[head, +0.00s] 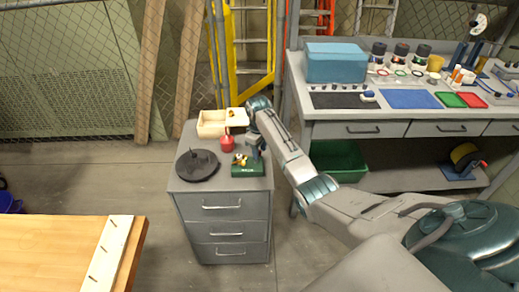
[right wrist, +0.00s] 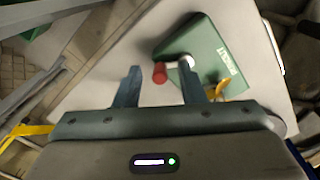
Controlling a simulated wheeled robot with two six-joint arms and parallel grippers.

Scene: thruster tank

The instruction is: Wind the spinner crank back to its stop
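The spinner is a dark green box (head: 248,168) on top of the grey drawer cabinet, with small yellow and red parts showing. In the right wrist view the green box (right wrist: 207,50) has white lettering, a pale metal crank arm (right wrist: 183,63) and a red crank knob (right wrist: 160,73). My right gripper (head: 257,152) reaches down over the box. In the wrist view its two fingers stand apart, with the red knob between the tips (right wrist: 159,80) and a gap on both sides. My left gripper is not in view.
The cabinet top (head: 215,183) also holds a black round disc (head: 198,165), a red container (head: 227,143) and an open wooden box (head: 211,124). A workbench (head: 425,113) with trays stands at the right. A wooden table (head: 50,245) is at the lower left.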

